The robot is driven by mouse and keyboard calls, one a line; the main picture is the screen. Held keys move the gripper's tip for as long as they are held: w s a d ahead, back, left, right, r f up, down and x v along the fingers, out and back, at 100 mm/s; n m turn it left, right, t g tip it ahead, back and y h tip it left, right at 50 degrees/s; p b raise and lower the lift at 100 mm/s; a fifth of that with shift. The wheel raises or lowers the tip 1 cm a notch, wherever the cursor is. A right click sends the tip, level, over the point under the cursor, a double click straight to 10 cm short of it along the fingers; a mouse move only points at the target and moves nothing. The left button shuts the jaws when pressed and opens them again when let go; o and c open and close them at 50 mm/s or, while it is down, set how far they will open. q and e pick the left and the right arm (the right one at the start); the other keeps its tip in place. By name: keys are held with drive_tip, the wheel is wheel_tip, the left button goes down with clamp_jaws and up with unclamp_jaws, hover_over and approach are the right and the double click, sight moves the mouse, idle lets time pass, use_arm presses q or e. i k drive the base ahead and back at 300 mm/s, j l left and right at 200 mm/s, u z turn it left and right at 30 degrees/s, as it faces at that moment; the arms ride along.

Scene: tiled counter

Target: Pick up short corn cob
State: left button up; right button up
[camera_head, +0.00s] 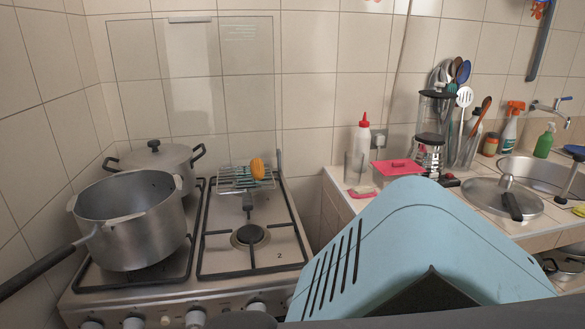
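A short yellow-orange corn cob (257,168) stands roughly upright at the right end of a small wire rack (232,179) at the back of the stove. It appears to lean against or rest on the rack wires; the exact contact is too small to tell. Something small and green sits beside it on the rack. Neither of my grippers shows in the head view, and nothing is seen holding the cob.
The stove (215,276) carries a large open pot (135,232) and a lidded pot (162,165) on the left. The front right burner (250,236) is empty. A large light-blue slotted shape (415,235), unidentified, hides the lower right. The counter right holds a white bottle (362,140) and utensils.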

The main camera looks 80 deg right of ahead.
sight(257, 166)
drive_tip(key=z, duration=1.5)
drive_tip(key=i+z, duration=0.1)
drive_tip(key=z, duration=0.5)
drive_tip(key=i+j+z, duration=0.1)
drive_tip(key=i, duration=0.15)
